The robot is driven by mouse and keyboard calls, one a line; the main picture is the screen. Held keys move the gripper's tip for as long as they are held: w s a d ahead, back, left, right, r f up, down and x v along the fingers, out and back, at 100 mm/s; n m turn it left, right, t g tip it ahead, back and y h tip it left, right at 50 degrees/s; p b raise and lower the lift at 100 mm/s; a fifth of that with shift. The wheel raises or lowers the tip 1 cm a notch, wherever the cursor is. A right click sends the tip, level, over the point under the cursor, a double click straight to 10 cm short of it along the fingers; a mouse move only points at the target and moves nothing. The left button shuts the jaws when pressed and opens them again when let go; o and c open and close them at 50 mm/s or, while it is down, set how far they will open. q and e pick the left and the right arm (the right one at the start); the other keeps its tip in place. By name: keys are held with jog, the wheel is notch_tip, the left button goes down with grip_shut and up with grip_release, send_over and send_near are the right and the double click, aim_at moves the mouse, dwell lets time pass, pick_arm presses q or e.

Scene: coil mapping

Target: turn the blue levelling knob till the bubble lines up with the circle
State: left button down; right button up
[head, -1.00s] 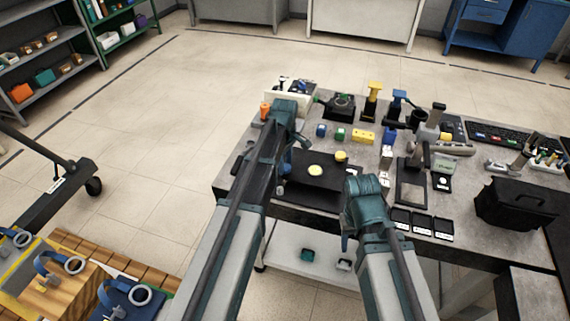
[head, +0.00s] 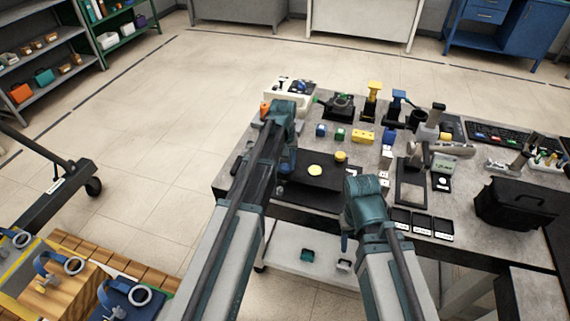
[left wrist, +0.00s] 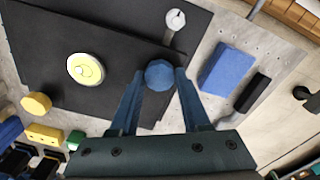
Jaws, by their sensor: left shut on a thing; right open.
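The blue levelling knob (left wrist: 160,75) stands at the edge of a black plate (left wrist: 120,30) in the left wrist view. My left gripper (left wrist: 158,82) is shut on it, one finger on each side. The round yellow-green bubble level (left wrist: 86,69) sits on the plate and also shows in the head view (head: 315,170). The bubble's place relative to the circle is too small to tell. A yellow knob (left wrist: 36,103) and a whitish knob (left wrist: 175,19) stand at other plate edges. My right gripper (head: 346,241) is open and empty at the table's front edge.
A blue block (left wrist: 226,68) and a black-ended tool (left wrist: 254,93) lie beside the plate. Small coloured blocks (head: 363,136) stand behind it. Black labelled tiles (head: 421,223) and a black case (head: 516,203) are on the right.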

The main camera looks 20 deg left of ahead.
aim_at(284, 167)
pick_arm(q)
jog(key=shift+s+m, duration=0.15)
jog(key=shift+m, duration=0.75)
jog(key=shift+c, duration=1.9)
grip_release()
jog(key=shift+f, duration=0.1)
notch_tip(284, 167, up, 14)
jog(key=p, duration=1.4)
jog(key=shift+s, duration=0.15)
jog(key=shift+a+f, duration=0.1)
